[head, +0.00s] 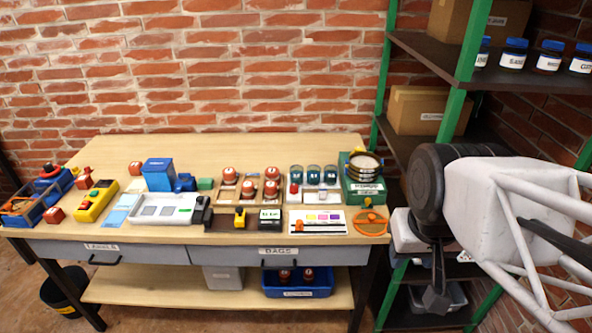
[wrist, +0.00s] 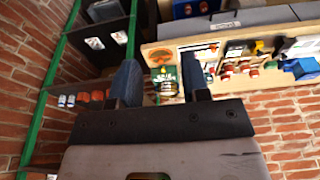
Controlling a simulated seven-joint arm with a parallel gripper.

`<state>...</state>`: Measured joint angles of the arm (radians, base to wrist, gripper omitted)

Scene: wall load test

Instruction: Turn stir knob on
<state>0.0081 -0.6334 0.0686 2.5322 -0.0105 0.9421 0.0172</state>
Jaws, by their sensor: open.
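In the wrist view, two white labels or panels (wrist: 94,43) show on the dark shelf at upper left. My gripper (head: 434,300) hangs in front of the rack, right of the bench. In the wrist view my gripper (wrist: 162,72) is open, with nothing between its fingers. The bench's right end lies beyond the fingers.
The green-posted rack (head: 455,125) carries a cardboard box (head: 420,110) and blue-lidded jars (head: 514,54). The bench's back is clear.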

